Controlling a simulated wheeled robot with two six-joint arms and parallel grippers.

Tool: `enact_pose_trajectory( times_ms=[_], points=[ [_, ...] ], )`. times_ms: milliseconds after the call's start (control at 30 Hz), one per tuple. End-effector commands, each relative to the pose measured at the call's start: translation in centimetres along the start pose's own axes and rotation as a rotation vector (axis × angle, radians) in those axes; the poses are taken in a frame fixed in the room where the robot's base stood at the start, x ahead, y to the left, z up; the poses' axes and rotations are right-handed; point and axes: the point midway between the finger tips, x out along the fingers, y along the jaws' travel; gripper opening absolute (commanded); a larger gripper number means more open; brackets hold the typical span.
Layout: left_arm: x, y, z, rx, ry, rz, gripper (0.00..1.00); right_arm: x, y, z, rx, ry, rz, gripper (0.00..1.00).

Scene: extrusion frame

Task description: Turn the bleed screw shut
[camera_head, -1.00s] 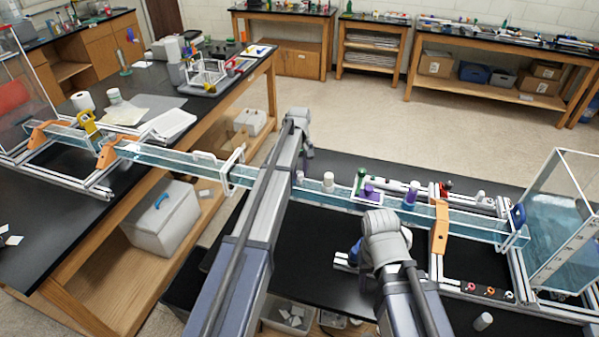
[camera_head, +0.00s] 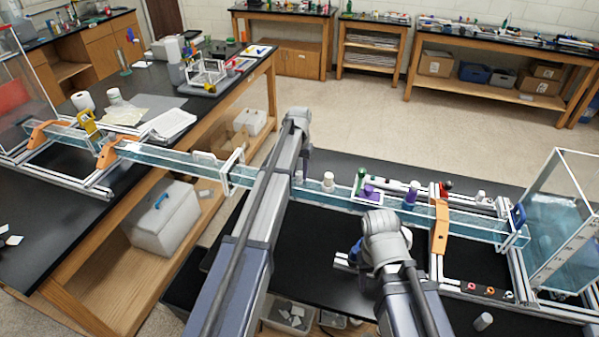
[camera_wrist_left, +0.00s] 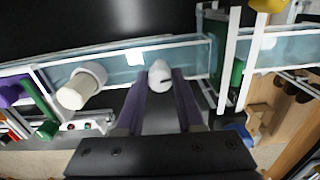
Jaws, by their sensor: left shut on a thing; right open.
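The bleed screw (camera_wrist_left: 160,76) is a white rounded head with a dark slot, seen in the left wrist view beside the clear water channel (camera_wrist_left: 120,62). My left gripper (camera_wrist_left: 161,80) has its two purple-grey fingers on either side of this head and is shut on it. In the head view my left gripper (camera_head: 305,163) is mostly hidden behind its own arm, above the channel (camera_head: 340,199). My right gripper (camera_head: 357,250) is in front of the channel, mostly covered by its wrist; it is open and holds nothing that I can see.
A white capped fitting (camera_head: 328,181), a purple and green clamp (camera_head: 367,188) and a blue-purple fitting (camera_head: 411,194) stand along the channel. An orange bracket (camera_head: 440,228) and a clear tank (camera_head: 565,225) are to the right. A loose white cylinder (camera_head: 483,322) lies at the front right.

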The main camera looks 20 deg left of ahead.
Motion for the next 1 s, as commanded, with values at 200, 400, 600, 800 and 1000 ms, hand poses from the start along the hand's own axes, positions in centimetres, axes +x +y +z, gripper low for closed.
enact_pose_trajectory(
  times_ms=[200, 400, 600, 800, 1000],
  points=[
    [0.0, 0.0, 0.02, 0.117, 0.0, 0.0, 0.0, 0.0, 0.0, 0.0, 0.0, 0.0, 0.0, 0.5],
    [0.0, 0.0, 0.02, 0.178, 0.0, 0.0, 0.0, 0.0, 0.0, 0.0, 0.0, 0.0, 0.0, 0.5],
    [0.0, 0.0, 0.02, 0.202, 0.0, 0.0, 0.0, 0.0, 0.0, 0.0, 0.0, 0.0, 0.0, 0.5],
    [0.0, 0.0, 0.02, 0.206, 0.0, 0.0, 0.0, 0.0, 0.0, 0.0, 0.0, 0.0, 0.0, 0.5],
    [0.0, 0.0, 0.02, 0.205, 0.0, 0.0, 0.39, 0.0, 0.0, 0.0, 0.0, 0.0, 0.0, 0.5]
  ],
)
